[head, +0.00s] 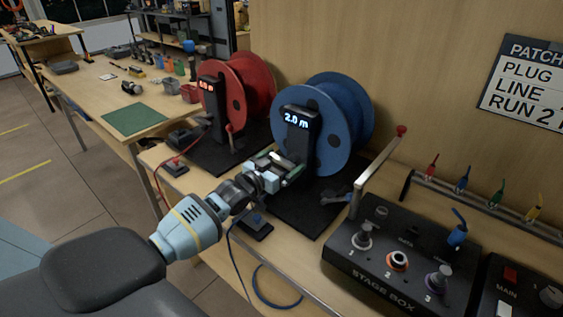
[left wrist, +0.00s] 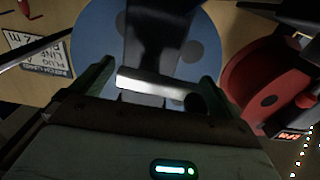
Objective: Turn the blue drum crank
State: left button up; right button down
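The blue drum (head: 345,120) stands on a dark base, and its black post carries a display (head: 297,119) reading 2.0 m. My left gripper (head: 284,170) is in front of the post's lower part. In the left wrist view, the drum (left wrist: 95,45) is behind the open fingers (left wrist: 155,78). A silver crank bar (left wrist: 150,86) lies crosswise between them, with a dark knob (left wrist: 195,103) close to the right finger. Contact cannot be told. In the head view the gripper largely hides the crank. My right gripper is not in view.
A red drum (head: 250,90) stands behind to the left. The stage box (head: 395,250) and an upright metal bar with a red knob (head: 401,131) are to the right. A small dark box (head: 252,226) and a loose blue cable (head: 262,297) lie near the table's front edge.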

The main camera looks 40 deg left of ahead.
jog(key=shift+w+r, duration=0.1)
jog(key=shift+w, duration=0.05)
pick_arm(q)
jog(key=shift+r, duration=0.55)
notch_tip(320, 180, up, 3)
jog(key=s+d, duration=0.8)
jog(key=s, duration=0.5)
jog(key=shift+s+d+r+p, duration=0.3)
jog(key=shift+r+p, duration=0.15)
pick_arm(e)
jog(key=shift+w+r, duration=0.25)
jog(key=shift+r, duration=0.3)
